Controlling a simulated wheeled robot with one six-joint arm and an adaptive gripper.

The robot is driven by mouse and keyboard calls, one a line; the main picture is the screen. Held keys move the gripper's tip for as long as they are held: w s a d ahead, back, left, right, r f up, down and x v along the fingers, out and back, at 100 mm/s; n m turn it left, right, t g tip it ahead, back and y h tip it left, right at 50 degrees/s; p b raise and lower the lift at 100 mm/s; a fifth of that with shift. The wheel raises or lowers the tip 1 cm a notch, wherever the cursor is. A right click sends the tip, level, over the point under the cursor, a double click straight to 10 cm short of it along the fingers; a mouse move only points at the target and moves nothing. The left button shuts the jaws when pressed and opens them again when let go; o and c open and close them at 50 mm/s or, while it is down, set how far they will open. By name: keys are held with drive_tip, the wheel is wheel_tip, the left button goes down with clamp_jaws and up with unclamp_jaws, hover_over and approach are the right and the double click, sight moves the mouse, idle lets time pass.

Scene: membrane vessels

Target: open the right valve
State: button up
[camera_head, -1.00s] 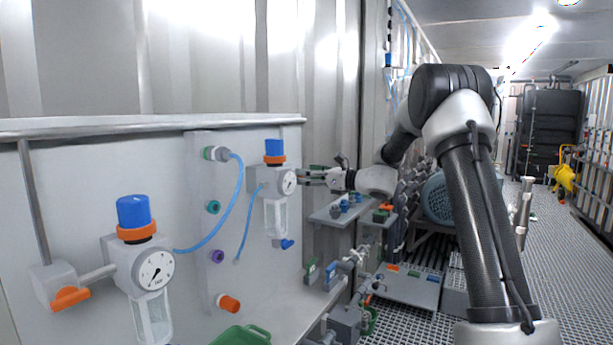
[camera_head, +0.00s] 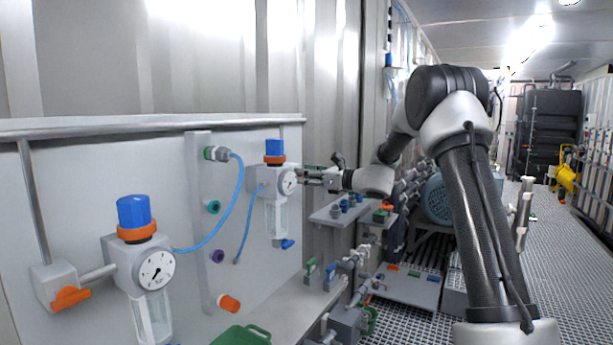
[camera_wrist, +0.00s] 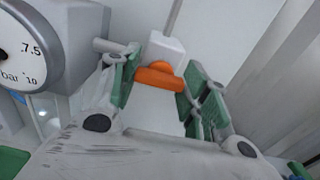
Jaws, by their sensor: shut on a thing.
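The right valve shows in the wrist view as a white block (camera_wrist: 164,52) with an orange handle (camera_wrist: 158,77) lying crosswise, slightly tilted. My gripper (camera_wrist: 158,84) has its two green-padded fingers on either side of the orange handle, shut on it. In the head view my gripper (camera_head: 312,176) reaches in from the right, just beside the right-hand gauge (camera_head: 288,182). The right valve cannot be made out in the head view; the regulator and gripper are in front of that spot.
The left regulator (camera_head: 133,212) with its gauge and an orange-handled left valve (camera_head: 70,298) are on the same white panel (camera_head: 100,170). A large gauge (camera_wrist: 30,50) is close to my left finger in the wrist view. A shelf with small fittings (camera_head: 340,212) lies below my gripper.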

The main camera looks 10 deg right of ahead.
drive_tip(key=shift+f+n, duration=0.15)
drive_tip(key=shift+n, duration=7.55)
drive_tip(key=o, duration=1)
drive_tip(key=v, duration=1.2)
